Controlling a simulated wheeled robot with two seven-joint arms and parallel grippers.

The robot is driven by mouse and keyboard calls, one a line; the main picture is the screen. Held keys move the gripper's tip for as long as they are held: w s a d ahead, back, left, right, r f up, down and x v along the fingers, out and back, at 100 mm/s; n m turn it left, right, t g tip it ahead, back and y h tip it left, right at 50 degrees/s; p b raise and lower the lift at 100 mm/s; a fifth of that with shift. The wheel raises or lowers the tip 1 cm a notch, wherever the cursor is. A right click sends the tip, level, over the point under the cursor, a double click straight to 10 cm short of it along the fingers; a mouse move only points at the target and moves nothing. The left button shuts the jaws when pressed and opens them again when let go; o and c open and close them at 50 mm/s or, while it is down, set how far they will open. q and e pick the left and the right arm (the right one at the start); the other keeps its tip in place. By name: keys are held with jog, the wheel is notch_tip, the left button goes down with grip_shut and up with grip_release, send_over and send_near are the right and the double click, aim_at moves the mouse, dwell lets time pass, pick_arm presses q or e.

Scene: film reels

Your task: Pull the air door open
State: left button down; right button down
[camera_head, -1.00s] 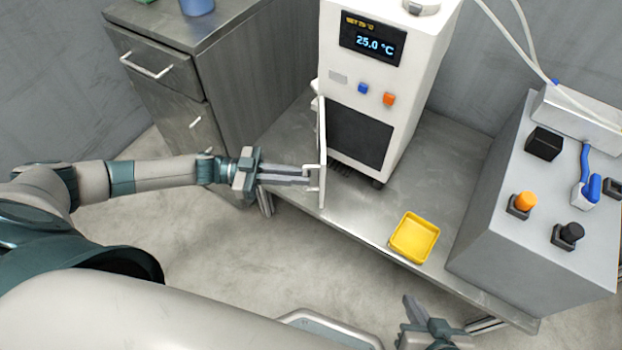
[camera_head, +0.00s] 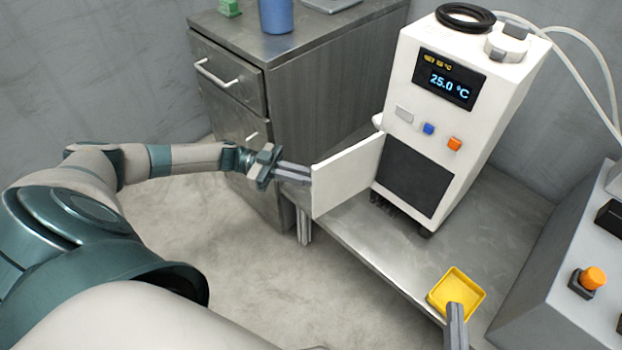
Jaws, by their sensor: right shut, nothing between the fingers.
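The air door (camera_head: 345,177) is a white panel on the front of the white chiller unit (camera_head: 488,130). It stands swung out to the left, its inner face showing and the dark front opening (camera_head: 417,180) uncovered. My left gripper (camera_head: 308,178) reaches in from the left to the door's free edge. Its fingertips and the door's handle are hidden behind the panel, so its grip cannot be seen. My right gripper (camera_head: 455,311) comes up from the bottom edge, fingers together and empty, overlapping the front of the yellow tray in the picture.
The yellow tray (camera_head: 443,293) lies on the metal bench (camera_head: 372,237) near its front edge. A grey control box (camera_head: 560,310) with an orange knob (camera_head: 593,279) stands right. A drawer cabinet (camera_head: 330,88) stands behind the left arm. Floor in front is clear.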

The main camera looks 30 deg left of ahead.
pick_arm(q)
jog(key=shift+w+r, duration=0.35)
jog(key=shift+w, duration=0.25)
jog(key=c, duration=2)
grip_release()
jog(key=shift+o, duration=0.8)
jog(key=shift+w+d+f, duration=0.1)
jog(key=shift+w+d, duration=0.05)
jog(key=shift+f, duration=0.1)
jog(key=shift+s, duration=0.3)
